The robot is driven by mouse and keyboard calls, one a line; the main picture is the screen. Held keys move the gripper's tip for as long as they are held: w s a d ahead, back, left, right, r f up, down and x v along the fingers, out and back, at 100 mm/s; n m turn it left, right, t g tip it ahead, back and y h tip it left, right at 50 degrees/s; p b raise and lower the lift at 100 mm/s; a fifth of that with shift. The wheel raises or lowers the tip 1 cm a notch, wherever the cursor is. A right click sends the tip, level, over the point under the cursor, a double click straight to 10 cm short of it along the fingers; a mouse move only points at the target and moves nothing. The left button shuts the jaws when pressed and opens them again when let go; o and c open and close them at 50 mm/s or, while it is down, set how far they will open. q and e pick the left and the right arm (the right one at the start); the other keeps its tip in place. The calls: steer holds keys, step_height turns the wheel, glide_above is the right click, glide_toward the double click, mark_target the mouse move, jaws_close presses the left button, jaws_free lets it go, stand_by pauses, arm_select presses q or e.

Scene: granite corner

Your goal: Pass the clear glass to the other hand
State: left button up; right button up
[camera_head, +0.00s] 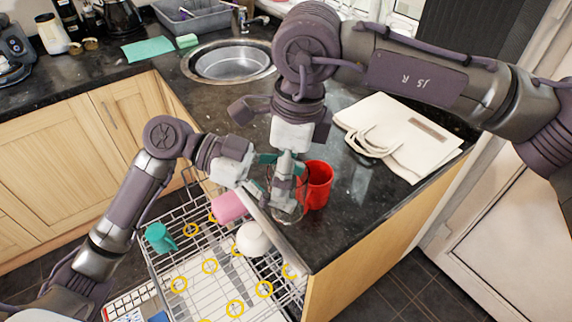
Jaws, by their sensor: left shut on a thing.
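The clear glass (284,212) is upright in the middle of the view, over the dishwasher rack beside the counter edge. It is hard to make out against the grippers. My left gripper (262,178) comes in from the left and is shut on the glass. My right gripper (288,178) reaches down from above at the same glass, very close to the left fingers. The fingers of both overlap in the picture, so I cannot tell whether the right one is closed on the glass.
A red cup (320,184) stands on the dark counter (345,225) just right of the grippers. The pulled-out rack (190,262) below holds a teal cup (160,237), a pink cup (229,207) and a white bowl (253,240). A white bag (405,135) lies on the counter; a sink (232,65) is behind.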

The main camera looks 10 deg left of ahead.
arm_select(q)
steer(key=shift+r, duration=0.15)
arm_select(e)
steer(key=c, duration=0.8)
arm_select(q)
steer(key=o, duration=1.4)
steer(key=shift+r, duration=0.15)
arm_select(e)
steer(key=shift+s+f, duration=0.1)
steer(key=shift+f, duration=0.05)
steer(key=shift+c, duration=0.2)
